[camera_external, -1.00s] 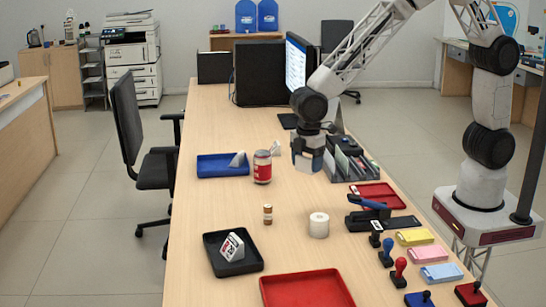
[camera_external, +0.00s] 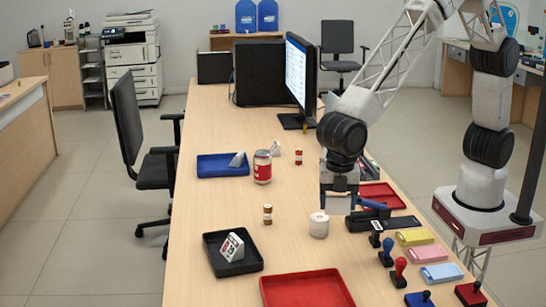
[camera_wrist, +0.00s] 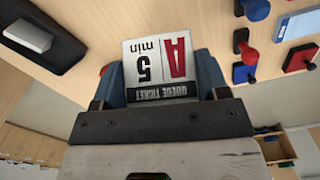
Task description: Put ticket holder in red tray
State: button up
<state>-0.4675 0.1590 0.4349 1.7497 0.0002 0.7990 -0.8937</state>
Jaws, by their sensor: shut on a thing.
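The ticket holder (camera_wrist: 160,62) is a white card-like piece with a red "A", "5 min" and a dark "QUEUE TICKET" band. It sits between the blue fingers of my gripper (camera_wrist: 160,85) in the wrist view. In the external view my gripper (camera_external: 339,205) is above the counter, by the white roll; the held piece is mostly hidden there. A large red tray (camera_external: 305,287) lies at the front of the counter, nearer the camera than my gripper. A smaller red tray (camera_external: 382,193) lies behind and right of my gripper, partly covered by the arm.
A black tray (camera_external: 217,268) with a white printed wedge stands left of the large red tray. The white roll (camera_external: 319,227) and a stapler (camera_external: 385,221) are close to my gripper. Stamps (camera_external: 400,270) stand at right. A can (camera_external: 262,168) and blue tray (camera_external: 225,170) are farther back.

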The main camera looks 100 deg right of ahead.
jog(key=s+a+n, duration=0.2)
jog(key=s+a, duration=0.1)
jog(key=a, duration=0.5)
notch_tip(320, 180, down, 9)
jog(key=shift+w+f, duration=0.15)
send_over(306, 302)
jog(key=shift+a+f, duration=0.1)
jog(key=shift+f, duration=0.65)
dwell(0.5)
jog(key=shift+f, duration=1.75)
jog(key=shift+f, duration=0.1)
jog(key=o, duration=0.9)
